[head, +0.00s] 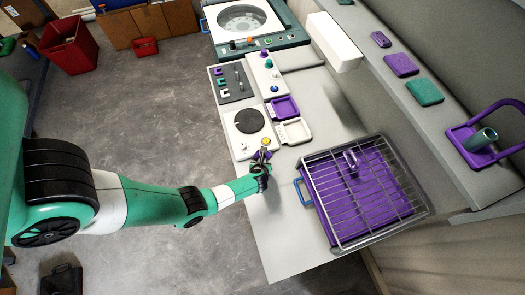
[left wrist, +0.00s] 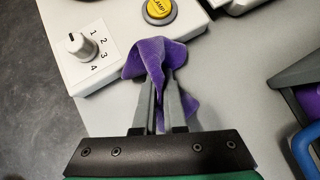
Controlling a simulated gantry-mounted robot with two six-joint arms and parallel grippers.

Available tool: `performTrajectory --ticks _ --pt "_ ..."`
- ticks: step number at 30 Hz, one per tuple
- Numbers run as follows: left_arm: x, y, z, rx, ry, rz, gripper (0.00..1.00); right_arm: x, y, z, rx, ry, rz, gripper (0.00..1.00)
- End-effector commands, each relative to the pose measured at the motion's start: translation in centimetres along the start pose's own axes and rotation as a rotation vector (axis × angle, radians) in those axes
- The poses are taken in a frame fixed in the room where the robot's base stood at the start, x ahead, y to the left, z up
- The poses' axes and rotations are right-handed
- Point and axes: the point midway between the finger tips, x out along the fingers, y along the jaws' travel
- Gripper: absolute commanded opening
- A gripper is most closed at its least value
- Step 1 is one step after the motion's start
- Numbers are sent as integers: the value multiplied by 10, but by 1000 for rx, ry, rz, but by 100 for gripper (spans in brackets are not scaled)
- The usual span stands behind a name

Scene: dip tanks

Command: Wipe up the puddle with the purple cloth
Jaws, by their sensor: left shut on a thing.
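The purple cloth (left wrist: 158,56) is pinched between the fingertips of my left gripper (left wrist: 160,92) in the left wrist view. It hangs in folds around the fingertips, next to the edge of a white control panel with a knob and a yellow button. I cannot tell whether it touches the panel or the worktop. In the head view my left gripper (head: 262,162) is at the worktop's left edge, with a bit of the cloth (head: 257,156) showing. I cannot make out a puddle in either view. My right gripper is not in view.
The control panel (head: 244,143) has a dark round plate. A purple tray (head: 284,108) and a white tray (head: 293,132) lie beside it. A wire rack (head: 398,211) covers a purple tank to the right. The worktop (head: 283,235) is bare near its front-left edge.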

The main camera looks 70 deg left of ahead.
Motion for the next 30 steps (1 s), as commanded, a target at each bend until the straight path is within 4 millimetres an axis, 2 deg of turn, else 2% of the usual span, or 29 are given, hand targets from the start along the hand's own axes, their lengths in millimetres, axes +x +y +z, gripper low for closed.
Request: performTrajectory --ticks 1,10,21,30 --pt "-10 0 8 0 0 -1 0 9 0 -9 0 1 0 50" --pt "-65 -1 53 -1 -1 -4 0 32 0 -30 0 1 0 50" --pt "-87 -2 72 3 1 -3 0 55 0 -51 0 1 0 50" --pt "-88 -2 73 3 0 -4 0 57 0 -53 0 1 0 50"
